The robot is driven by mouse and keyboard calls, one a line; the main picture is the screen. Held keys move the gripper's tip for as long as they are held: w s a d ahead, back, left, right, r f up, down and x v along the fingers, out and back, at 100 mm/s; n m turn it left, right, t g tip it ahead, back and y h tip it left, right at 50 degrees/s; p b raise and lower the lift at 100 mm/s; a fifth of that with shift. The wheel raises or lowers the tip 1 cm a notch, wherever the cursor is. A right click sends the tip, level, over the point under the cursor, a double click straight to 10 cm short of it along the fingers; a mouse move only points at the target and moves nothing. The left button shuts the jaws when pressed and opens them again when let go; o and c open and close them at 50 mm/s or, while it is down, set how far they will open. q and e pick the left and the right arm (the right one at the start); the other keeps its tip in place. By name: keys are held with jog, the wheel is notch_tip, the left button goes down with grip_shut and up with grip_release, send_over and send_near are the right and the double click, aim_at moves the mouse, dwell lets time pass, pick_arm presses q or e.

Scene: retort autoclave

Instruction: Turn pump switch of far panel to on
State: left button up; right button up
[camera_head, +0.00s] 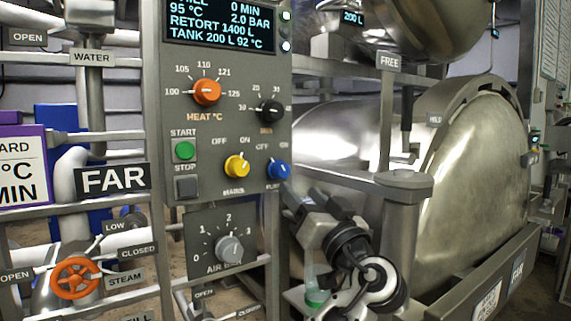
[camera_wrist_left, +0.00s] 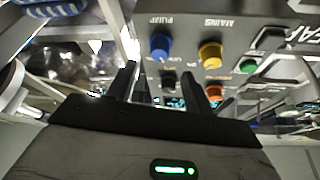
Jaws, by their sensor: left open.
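The blue pump switch (camera_head: 278,169) is a round knob at the lower right of the far panel (camera_head: 226,118), with OFF and ON marks above it. Its pointer is too small to read. It also shows upside down in the left wrist view (camera_wrist_left: 160,46), with the PUMP label. My left gripper (camera_head: 289,193) is just below and right of the knob in the head view. In the left wrist view its dark fingers (camera_wrist_left: 160,70) are spread and empty, and the blue knob appears beyond the gap between them, apart from them. The right gripper is not in view.
The yellow mains knob (camera_head: 237,167) is close left of the blue one. Green start button (camera_head: 184,150), orange heat knob (camera_head: 206,92) and grey air knob (camera_head: 229,249) share the panel area. A metal post (camera_head: 387,125) and the large steel retort (camera_head: 475,170) stand to the right.

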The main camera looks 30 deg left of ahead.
aim_at(285, 173)
pick_arm(q)
jog(key=p+x, duration=0.2)
jog(key=x, duration=0.5)
jog(key=shift+w+a, duration=0.2)
jog(key=shift+a, duration=0.1)
jog(key=c, duration=1)
